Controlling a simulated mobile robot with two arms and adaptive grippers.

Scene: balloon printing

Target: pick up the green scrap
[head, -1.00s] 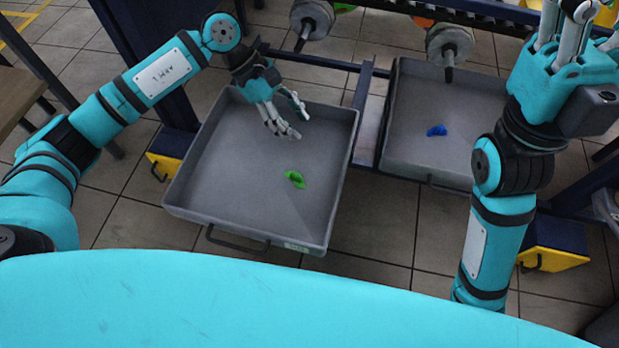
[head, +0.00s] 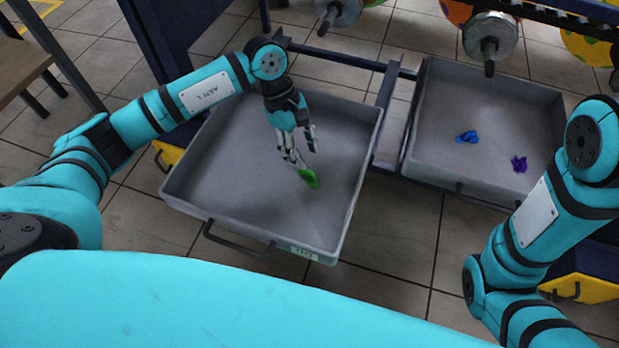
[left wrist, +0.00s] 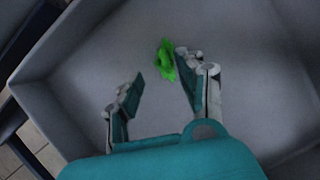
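The green scrap (head: 309,177) lies on the floor of the left grey tray (head: 220,205), right of the tray's middle. My left gripper (head: 301,162) points down into this tray, its fingertips just above and beside the scrap in the head view. In the left wrist view the gripper (left wrist: 155,75) is open, its fingers well apart. The scrap (left wrist: 165,60) shows there just beyond the fingertips, close to the right finger, which covers part of its edge. Whether they touch I cannot tell. The right gripper is out of view; only my right arm shows.
A second grey tray (head: 435,170) to the right holds a blue scrap (head: 467,137) and a purple scrap (head: 519,164). Dark blue frame bars (head: 385,110) run between and behind the trays. Metal rollers (head: 490,38) hang above. The left tray's walls surround my left gripper.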

